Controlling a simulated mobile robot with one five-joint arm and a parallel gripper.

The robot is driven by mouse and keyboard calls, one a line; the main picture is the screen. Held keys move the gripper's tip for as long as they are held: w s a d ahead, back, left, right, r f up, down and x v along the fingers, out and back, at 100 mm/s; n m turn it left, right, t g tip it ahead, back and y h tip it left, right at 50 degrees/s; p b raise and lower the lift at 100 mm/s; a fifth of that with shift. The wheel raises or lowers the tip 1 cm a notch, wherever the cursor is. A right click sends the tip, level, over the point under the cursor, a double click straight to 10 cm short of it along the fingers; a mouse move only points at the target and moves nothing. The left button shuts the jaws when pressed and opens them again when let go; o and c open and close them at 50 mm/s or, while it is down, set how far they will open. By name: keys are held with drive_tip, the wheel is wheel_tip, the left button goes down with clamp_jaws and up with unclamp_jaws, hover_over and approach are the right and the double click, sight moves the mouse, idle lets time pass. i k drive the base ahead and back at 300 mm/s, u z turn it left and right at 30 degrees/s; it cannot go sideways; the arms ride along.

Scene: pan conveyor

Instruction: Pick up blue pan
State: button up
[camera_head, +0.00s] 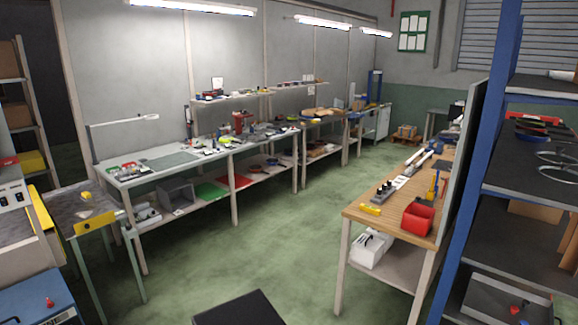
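My gripper is not in view.
The blue-post rack (484,130) stands close at the right. A wooden workbench (385,210) holds a red bin (418,218). Long cluttered benches (165,176) line the left wall. A small table (85,212) stands at the left. The green floor (260,240) between is clear.

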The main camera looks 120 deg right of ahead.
sight(270, 161)
drive_tip(key=z, duration=1.35)
drive_tip(key=k, duration=0.1)
drive_tip(key=z, duration=2.8)
drive_tip(key=k, duration=0.75)
drive_tip(key=u, duration=0.15)
drive_tip(key=i, duration=0.75)
